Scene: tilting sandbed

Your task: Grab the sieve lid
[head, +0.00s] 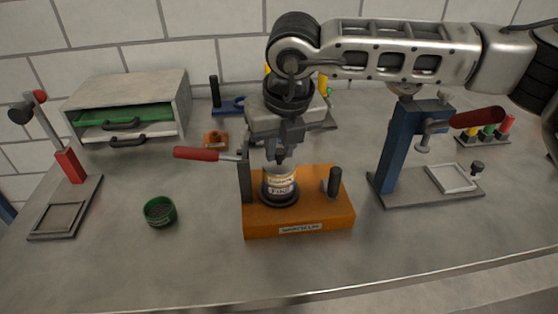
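I see no part clearly marked as the sieve lid. A small jar (279,186) with a pale label stands upright in a dark round seat on an orange fixture (300,224). My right gripper (281,159) points straight down at the top of this jar. Its fingers look close together, but the jar's top is hidden behind them, so I cannot tell whether they grip a lid or knob there. A round, dark green open cup or ring (159,212) lies on the table left of the fixture, apart from the gripper. My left gripper is out of view.
The fixture has a red-handled lever (197,154) and dark posts. A drawer box (160,90) is at the back left. The front table is clear.

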